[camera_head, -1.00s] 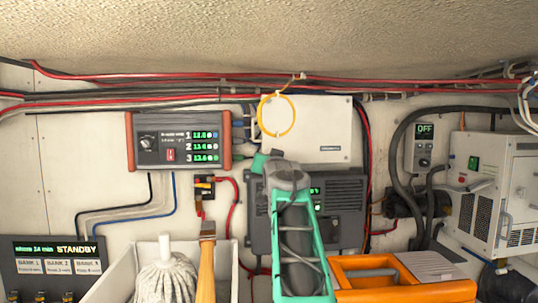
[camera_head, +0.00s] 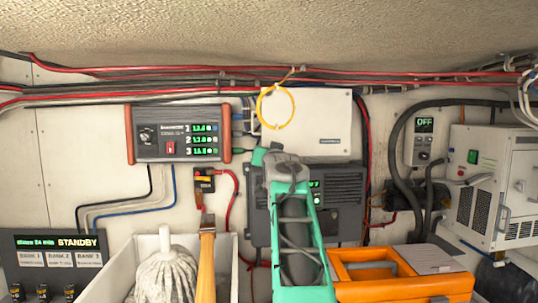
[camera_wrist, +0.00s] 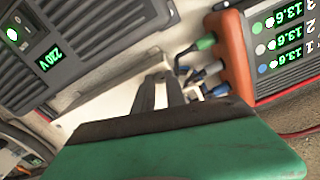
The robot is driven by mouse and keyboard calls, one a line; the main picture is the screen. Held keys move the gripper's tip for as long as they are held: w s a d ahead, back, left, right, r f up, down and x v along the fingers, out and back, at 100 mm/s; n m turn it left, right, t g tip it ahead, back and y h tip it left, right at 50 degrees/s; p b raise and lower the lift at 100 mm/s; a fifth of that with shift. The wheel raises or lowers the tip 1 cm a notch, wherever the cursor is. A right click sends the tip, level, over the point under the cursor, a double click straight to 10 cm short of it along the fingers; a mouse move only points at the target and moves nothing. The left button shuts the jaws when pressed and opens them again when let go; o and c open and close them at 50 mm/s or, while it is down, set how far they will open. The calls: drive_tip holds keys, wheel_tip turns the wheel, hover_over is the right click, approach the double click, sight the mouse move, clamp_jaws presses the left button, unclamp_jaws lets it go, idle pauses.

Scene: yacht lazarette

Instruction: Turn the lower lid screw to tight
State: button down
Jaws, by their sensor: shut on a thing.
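The white box (camera_head: 325,125) with its flat lid hangs on the wall at upper middle. My arm reaches up to its lower left corner. My gripper (camera_wrist: 158,82) shows in the wrist view as two grey fingers close together in front of a green hand, over the pale box (camera_wrist: 95,115). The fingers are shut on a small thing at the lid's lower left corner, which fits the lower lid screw. The screw itself is hidden by my fingers and hand, so its turn cannot be read. In the head view my green hand (camera_head: 258,157) hides the fingertips.
The grey charger (camera_head: 180,133) with red ends stands left of the box, its cable plugs (camera_wrist: 197,70) close beside my fingers. A dark vented unit (camera_head: 345,205) is below. A yellow cable loop (camera_head: 263,112) hangs by the box. A mop (camera_head: 163,270) and orange toolbox (camera_head: 395,270) stand lower.

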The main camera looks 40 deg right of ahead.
drive_tip(key=shift+m, duration=0.4)
drive_tip(key=m+b, duration=0.3)
drive_tip(key=m, duration=1.4)
idle(0.6)
drive_tip(key=c, duration=1.4)
unclamp_jaws()
drive_tip(key=shift+o, duration=0.2)
